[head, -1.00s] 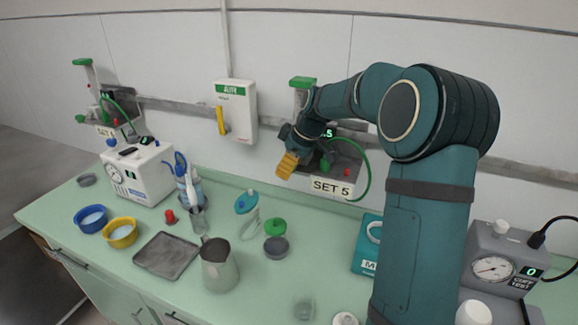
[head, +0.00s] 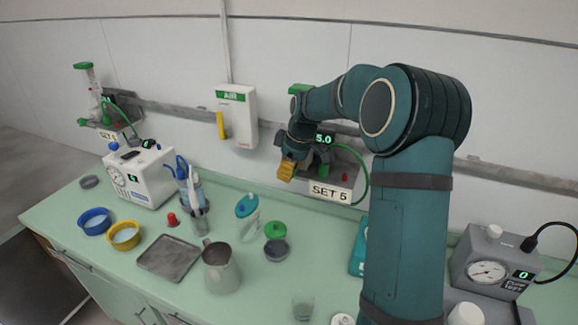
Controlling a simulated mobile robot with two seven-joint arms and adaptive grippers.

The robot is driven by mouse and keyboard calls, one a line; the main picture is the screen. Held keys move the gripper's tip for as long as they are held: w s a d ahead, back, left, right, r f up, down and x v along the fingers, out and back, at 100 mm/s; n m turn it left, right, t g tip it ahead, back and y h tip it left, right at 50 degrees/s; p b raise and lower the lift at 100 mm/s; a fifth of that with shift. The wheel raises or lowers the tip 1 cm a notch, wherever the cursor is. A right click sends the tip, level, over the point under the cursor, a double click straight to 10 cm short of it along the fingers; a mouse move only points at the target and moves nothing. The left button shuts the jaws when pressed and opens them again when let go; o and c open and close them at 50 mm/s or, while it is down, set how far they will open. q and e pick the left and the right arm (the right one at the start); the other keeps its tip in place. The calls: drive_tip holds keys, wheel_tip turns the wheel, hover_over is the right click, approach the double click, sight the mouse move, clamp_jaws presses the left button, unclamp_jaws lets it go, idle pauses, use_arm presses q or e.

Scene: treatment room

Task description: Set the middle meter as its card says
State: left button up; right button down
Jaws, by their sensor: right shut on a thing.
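The middle meter (head: 347,172) is on the wall rail, with a green top, a green hose and a lit display (head: 324,139) reading 5.0. Its card (head: 330,192) below reads SET 5. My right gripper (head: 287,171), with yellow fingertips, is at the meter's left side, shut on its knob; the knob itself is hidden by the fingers. My arm also covers part of the meter's upright tube. My left gripper is not in view.
Another meter (head: 90,100) with a SET card hangs far left. A white AIR box (head: 238,115) is on the wall. The counter holds a white machine (head: 145,178), a metal jug (head: 221,268), a tray (head: 168,257), bowls and a grey gauge box (head: 490,262).

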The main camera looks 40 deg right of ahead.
drive_tip(key=shift+s+a+f, duration=0.1)
drive_tip(key=shift+a+f, duration=0.1)
drive_tip(key=shift+f, duration=0.05)
drive_tip(key=c, duration=0.9)
unclamp_jaws()
drive_tip(key=shift+o, duration=0.2)
drive_tip(key=shift+r, duration=0.15)
drive_tip(key=shift+r, duration=0.2)
drive_tip(key=v, duration=1.1)
drive_tip(key=shift+r, duration=0.35)
